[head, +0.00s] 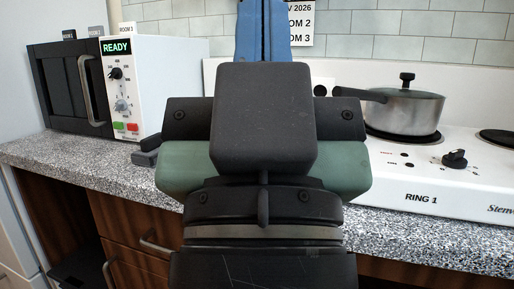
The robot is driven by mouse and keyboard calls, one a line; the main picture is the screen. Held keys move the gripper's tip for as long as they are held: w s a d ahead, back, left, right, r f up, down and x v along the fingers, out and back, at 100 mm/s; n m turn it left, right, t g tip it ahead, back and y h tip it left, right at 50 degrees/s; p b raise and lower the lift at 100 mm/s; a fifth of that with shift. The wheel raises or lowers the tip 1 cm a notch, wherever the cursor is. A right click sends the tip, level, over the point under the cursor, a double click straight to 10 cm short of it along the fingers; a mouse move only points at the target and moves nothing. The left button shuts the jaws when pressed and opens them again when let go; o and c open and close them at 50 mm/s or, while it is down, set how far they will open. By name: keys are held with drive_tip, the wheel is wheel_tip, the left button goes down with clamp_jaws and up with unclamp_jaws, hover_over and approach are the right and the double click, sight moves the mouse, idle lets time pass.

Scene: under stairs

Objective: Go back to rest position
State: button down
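My gripper (264,130) fills the middle of the head view, seen from behind and close to the camera. Its dark housing and green sides stand in front of the counter. A blue part (262,32) rises above the housing at the top edge and is cut off there. I cannot see clearly whether the fingers are apart or together, or whether anything is between them.
A microwave (152,85) reading READY stands on the speckled counter (90,168) at left. At right, a lidded pot (408,112) sits on a white hob (440,180), its handle pointing left. Wooden drawers (125,225) are below. A small dark object (148,150) lies beside the microwave.

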wheel_tip(320, 180, up, 36)
drive_tip(key=p, duration=3.5)
drive_tip(key=shift+w+a, duration=0.15)
drive_tip(key=shift+a, duration=0.05)
drive_tip(key=shift+f, duration=0.1)
